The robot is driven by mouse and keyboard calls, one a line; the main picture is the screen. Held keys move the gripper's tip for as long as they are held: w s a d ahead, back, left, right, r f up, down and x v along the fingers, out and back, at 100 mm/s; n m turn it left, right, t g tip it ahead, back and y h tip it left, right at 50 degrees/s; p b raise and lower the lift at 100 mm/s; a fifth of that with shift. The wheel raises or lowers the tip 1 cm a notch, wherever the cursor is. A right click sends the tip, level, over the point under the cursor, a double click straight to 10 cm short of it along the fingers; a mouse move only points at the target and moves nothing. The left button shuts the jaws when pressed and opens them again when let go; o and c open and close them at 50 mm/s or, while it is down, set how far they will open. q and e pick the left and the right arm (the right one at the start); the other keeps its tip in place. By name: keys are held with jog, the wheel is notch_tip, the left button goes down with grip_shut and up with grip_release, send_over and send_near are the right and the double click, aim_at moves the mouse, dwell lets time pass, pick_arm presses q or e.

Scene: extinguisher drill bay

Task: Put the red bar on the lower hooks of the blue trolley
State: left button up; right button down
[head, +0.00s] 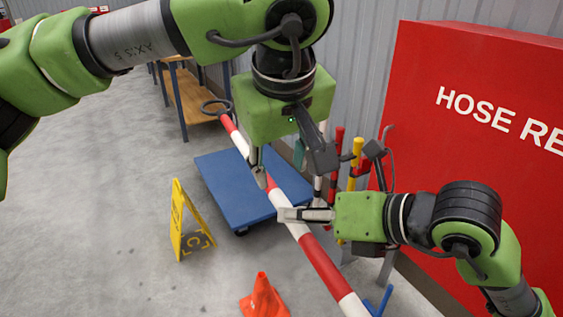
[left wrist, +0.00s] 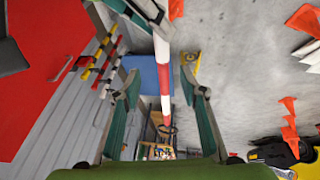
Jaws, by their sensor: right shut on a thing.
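A long red-and-white striped bar (head: 323,262) with a dark ring at its far end slants across the head view; it also shows in the left wrist view (left wrist: 165,82). My right gripper (head: 284,214) is shut on its middle. My left gripper (head: 290,170) is open above the bar; its fingers stand apart on either side of it in the left wrist view. The blue trolley (head: 222,190), a flat deck on wheels, lies below and beyond the bar. I cannot make out its hooks. A red-and-black bar (head: 338,142) stands in the rack at right.
Yellow-and-black (head: 357,150) and white-and-black bars stand beside the red-and-black one. A yellow floor sign (head: 185,225) and an orange cone (head: 264,299) stand on the floor. A large red hose cabinet (head: 480,110) blocks the right. Open floor lies to the left.

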aim_at(280, 193)
pick_arm(q)
jog(key=x, duration=1.2)
jog(key=shift+r, duration=0.1)
grip_shut()
pick_arm(e)
jog(key=c, duration=1.8)
grip_release()
jog(key=v, duration=1.2)
